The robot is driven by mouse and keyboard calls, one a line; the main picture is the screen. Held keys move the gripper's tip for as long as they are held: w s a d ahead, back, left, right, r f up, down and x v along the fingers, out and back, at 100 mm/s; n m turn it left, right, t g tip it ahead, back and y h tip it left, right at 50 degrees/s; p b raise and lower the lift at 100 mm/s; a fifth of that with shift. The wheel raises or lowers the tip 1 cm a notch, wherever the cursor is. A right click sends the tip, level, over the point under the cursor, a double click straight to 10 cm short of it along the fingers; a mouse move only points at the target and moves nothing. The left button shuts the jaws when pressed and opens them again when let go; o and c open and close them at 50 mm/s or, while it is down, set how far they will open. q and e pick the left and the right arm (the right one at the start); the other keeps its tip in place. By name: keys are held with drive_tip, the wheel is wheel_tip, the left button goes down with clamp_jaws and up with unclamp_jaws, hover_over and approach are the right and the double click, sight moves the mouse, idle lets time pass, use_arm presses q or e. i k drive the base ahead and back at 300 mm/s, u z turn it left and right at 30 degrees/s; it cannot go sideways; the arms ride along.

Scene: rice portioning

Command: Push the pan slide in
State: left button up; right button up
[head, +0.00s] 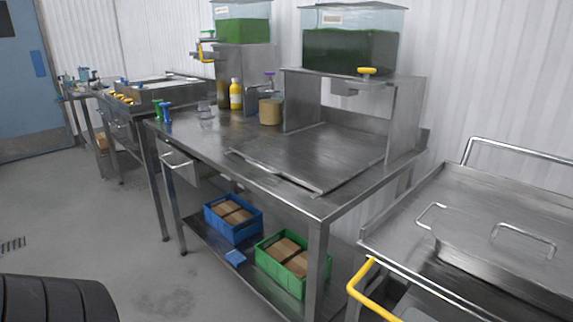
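No part is clearly marked as the pan slide. A flat, empty steel tray (318,158) lies on the steel table under the right dispenser stand, its near end out in front of the stand. At the right, a steel unit (470,185) has a lid panel (510,240) with two bar handles, and a yellow handle (365,285) sticks out from its front. I cannot tell from this view how far any slide is out. Neither of my grippers is in view.
The dispenser (350,50) and a second one (240,32) hold green contents. Bottles (236,94) and a tan container (270,111) stand on the table. A small drawer (178,165) sits under its left end.

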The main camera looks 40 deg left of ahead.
sight(321, 170)
drive_tip(key=u, duration=1.4)
drive_tip(key=k, duration=0.35)
drive_tip(key=u, duration=0.85)
drive_tip(key=i, duration=1.1)
drive_tip(key=z, duration=0.55)
